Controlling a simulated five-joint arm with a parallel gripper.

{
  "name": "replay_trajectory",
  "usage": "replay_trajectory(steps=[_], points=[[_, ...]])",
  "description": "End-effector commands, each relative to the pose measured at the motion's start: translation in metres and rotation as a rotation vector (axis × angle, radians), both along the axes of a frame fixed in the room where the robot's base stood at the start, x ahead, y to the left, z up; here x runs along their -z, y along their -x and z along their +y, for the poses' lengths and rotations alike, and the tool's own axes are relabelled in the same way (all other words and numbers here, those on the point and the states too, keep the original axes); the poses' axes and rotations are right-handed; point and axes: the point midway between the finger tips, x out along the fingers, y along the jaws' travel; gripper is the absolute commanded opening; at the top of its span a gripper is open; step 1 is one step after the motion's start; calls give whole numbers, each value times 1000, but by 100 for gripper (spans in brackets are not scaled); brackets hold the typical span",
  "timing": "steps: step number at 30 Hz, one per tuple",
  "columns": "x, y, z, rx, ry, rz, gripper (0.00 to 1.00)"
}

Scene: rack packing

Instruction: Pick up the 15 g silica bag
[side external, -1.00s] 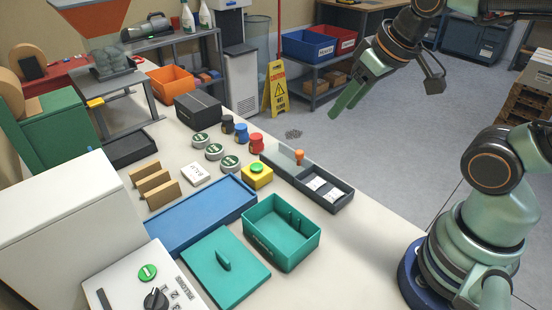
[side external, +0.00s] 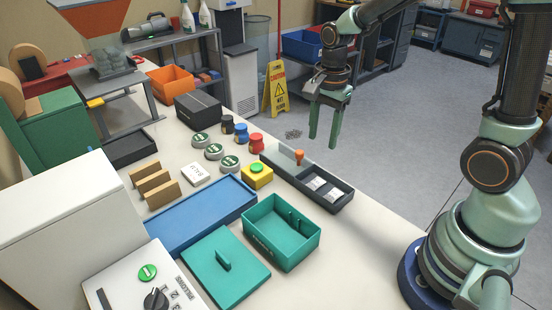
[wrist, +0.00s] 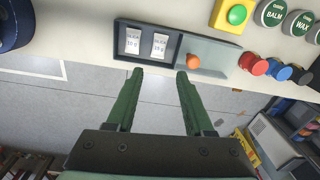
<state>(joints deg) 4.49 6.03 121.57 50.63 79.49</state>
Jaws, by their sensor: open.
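Two small white silica bags lie in separate compartments of a dark grey tray (side external: 349,199) at the bench's right edge. One bag (side external: 315,184) is nearer the tray's middle and the other bag (side external: 332,195) nearer its end. In the wrist view they are the right bag (wrist: 159,45) and the left bag (wrist: 132,40); their print is too small to tell surely which is 15 g. My gripper (side external: 323,143) is open and empty, pointing down, above and beyond the tray. In the wrist view, its green fingertips (wrist: 160,73) are apart, just below the tray's edge in the picture.
An orange knob (side external: 299,157) stands by the tray's clear lid part. A teal open box (side external: 262,220), a yellow block with a green button (side external: 257,177) and several coloured jars (side external: 256,143) are nearby. The bench right of the teal box is clear.

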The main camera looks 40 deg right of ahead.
Motion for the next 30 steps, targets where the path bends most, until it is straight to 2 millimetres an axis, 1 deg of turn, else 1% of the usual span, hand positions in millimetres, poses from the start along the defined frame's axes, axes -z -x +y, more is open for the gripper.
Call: replay_trajectory(steps=[1,3,6,8,12,15,18,24,30], points=[[6,-1,-1,41,-3,16,52],[10,-2,-2,83,-4,26,52],[18,-2,-2,107,-4,34,52],[26,-2,-2,109,-5,36,52],[51,-1,-2,107,-4,39,52],[66,-1,-2,106,-4,36,52],[76,-2,-2,106,-4,34,52],[86,-2,-1,105,-4,33,52],[113,-1,3,104,-4,36,52]])
